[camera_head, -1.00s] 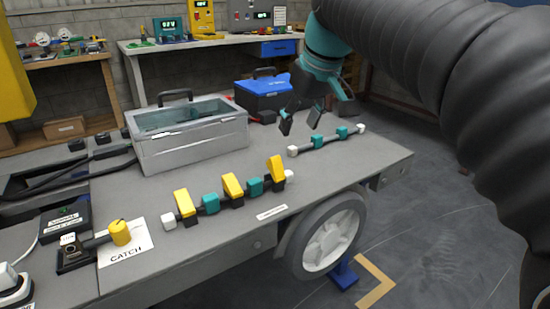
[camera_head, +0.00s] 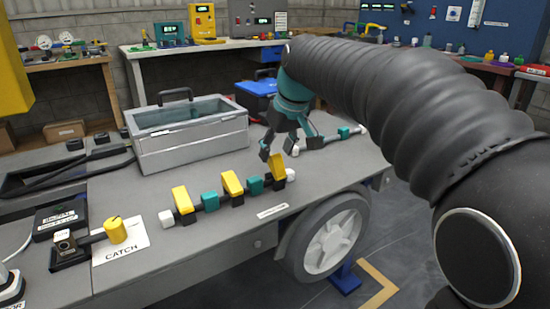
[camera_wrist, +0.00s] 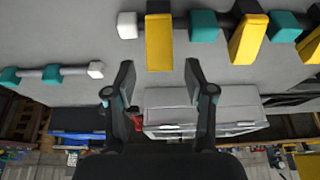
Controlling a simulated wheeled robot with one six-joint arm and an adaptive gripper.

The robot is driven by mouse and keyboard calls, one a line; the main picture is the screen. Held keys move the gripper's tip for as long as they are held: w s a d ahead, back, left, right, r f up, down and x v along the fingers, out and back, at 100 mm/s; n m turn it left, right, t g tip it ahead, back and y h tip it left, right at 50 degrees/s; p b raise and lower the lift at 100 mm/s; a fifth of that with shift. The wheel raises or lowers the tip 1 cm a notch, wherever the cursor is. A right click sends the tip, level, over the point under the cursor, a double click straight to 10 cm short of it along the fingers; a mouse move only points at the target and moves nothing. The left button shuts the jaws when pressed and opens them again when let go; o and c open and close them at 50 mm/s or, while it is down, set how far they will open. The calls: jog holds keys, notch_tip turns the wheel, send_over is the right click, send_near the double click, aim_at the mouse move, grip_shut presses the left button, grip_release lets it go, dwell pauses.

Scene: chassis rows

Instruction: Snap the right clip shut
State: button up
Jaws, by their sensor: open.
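The right clip (camera_head: 277,167) is a yellow lever standing up, slightly tilted, at the right end of the near black rod with teal blocks and white end caps. In the wrist view the same clip (camera_wrist: 159,42) lies straight ahead of the fingers. Two more yellow clips, the middle one (camera_head: 232,184) and the left one (camera_head: 183,200), also stand tilted up. My gripper (camera_head: 288,146) is open and empty, just above and behind the right clip. In the wrist view my gripper (camera_wrist: 159,76) has its fingers wide apart, with no contact visible.
A grey metal box (camera_head: 193,141) with a handle stands behind the row. A second rod with teal blocks (camera_head: 344,133) lies behind the gripper at right. A blue toolbox (camera_head: 257,90) is farther back. A yellow knob (camera_head: 115,230) stands by the CATCH label at left.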

jog(key=shift+x, duration=1.1)
grip_shut()
